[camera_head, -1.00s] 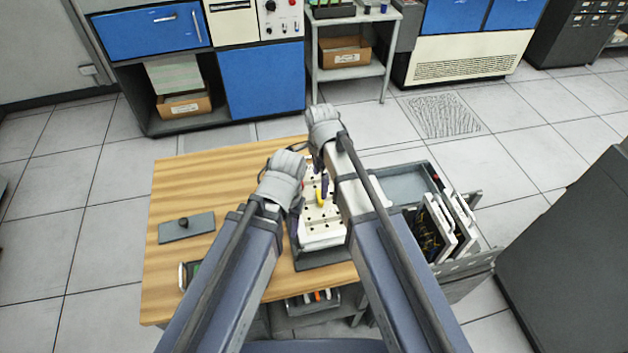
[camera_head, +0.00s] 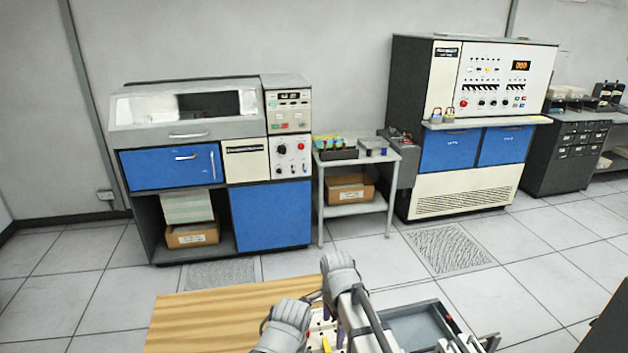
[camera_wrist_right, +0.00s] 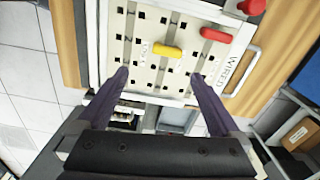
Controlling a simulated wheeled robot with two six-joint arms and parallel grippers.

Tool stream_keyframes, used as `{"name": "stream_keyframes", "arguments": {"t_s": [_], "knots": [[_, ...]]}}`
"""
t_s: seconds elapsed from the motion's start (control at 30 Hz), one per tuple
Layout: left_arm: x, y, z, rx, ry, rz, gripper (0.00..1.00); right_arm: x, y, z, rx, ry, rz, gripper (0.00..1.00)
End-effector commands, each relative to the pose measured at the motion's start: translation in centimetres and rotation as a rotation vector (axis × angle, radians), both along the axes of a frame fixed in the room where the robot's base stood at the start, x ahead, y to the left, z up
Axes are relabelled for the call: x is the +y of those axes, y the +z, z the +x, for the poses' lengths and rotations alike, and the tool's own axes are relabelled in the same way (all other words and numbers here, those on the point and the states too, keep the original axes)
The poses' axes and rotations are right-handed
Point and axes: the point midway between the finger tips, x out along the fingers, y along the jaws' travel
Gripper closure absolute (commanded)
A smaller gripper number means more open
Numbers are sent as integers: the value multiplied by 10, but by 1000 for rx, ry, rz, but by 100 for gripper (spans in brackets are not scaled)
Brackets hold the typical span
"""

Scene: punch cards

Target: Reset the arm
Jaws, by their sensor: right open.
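My right gripper (camera_wrist_right: 160,78) is open in the right wrist view, its two purple-grey fingers wide apart with nothing between them. It is over the near side of a white board with rows of dark holes (camera_wrist_right: 140,72), which bears a yellow peg (camera_wrist_right: 167,51) and a red peg (camera_wrist_right: 216,35). In the head view my right wrist hangs over the right side of the wooden table, and its fingertips are mostly hidden. My left gripper (camera_head: 285,326) is low in the head view beside the board; its fingers are too hidden to tell their state.
The wooden table (camera_head: 215,312) is cut by the bottom edge of the head view. A grey tray (camera_head: 420,325) stands at its right. A blue and grey machine (camera_head: 270,215), a small shelf stand (camera_head: 382,190) and a console (camera_head: 470,150) line the wall. Tiled floor lies between.

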Motion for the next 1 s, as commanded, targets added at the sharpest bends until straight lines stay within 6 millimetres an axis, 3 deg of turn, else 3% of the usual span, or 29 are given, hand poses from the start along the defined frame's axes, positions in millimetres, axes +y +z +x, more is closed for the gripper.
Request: {"name": "stream_keyframes", "arguments": {"t_s": [0.3,0.5,0.87,1.0], "knots": [[0,0,0,0,0,0,45,-65,0,-45,-31,605,-13,0],[0,0,0,0,0,0,45,-89,0,-64,-44,897,-28,0],[0,0,0,0,0,0,45,-114,1,-88,-53,1248,-53,0],[0,0,0,0,0,0,45,-84,0,-97,-18,1321,-52,0]]}}
